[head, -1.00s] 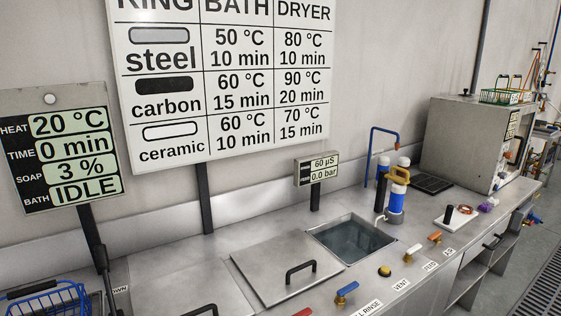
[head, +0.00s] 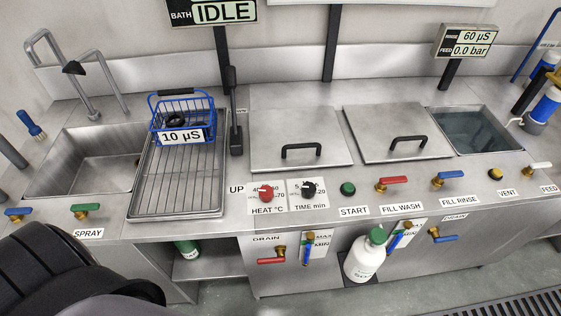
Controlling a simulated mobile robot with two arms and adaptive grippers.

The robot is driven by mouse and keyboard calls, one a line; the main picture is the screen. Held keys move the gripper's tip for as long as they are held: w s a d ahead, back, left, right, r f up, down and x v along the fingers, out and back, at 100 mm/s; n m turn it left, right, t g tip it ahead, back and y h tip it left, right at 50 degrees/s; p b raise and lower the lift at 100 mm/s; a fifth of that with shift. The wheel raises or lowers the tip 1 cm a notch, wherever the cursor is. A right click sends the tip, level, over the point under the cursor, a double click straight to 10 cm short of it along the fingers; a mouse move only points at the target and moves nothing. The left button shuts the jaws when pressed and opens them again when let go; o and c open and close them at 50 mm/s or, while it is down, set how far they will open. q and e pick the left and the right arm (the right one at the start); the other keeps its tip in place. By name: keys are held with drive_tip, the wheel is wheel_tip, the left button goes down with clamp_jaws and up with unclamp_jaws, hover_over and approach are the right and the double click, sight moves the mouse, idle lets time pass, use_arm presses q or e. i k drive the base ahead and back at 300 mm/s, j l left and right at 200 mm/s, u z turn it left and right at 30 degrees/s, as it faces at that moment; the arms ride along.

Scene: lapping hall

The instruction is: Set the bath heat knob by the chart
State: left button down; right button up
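The red heat knob (head: 266,193) sits on the bench front in the head view, on a plate labelled HEAT °C. Its scale numbers are small, and I cannot tell where the knob points. The black time knob (head: 309,189) is just to its right. Only the bottom edge of the chart (head: 400,2) shows at the top, with no text readable. The bath display (head: 212,13) is cut off and reads BATH IDLE. Neither gripper is in view; a dark rounded part of mine fills the lower left corner.
A blue wire basket (head: 183,114) with a dark ring and a 10 µS tag stands on the drain rack (head: 178,186). The sink (head: 100,160) is left. Two lidded tanks and an open water tank (head: 473,130) are right. A white bottle (head: 364,258) stands below.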

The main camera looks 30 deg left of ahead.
sight(265, 192)
drive_tip(key=j+u, duration=0.4)
drive_tip(key=j, duration=1.15)
drive_tip(key=i, duration=0.05)
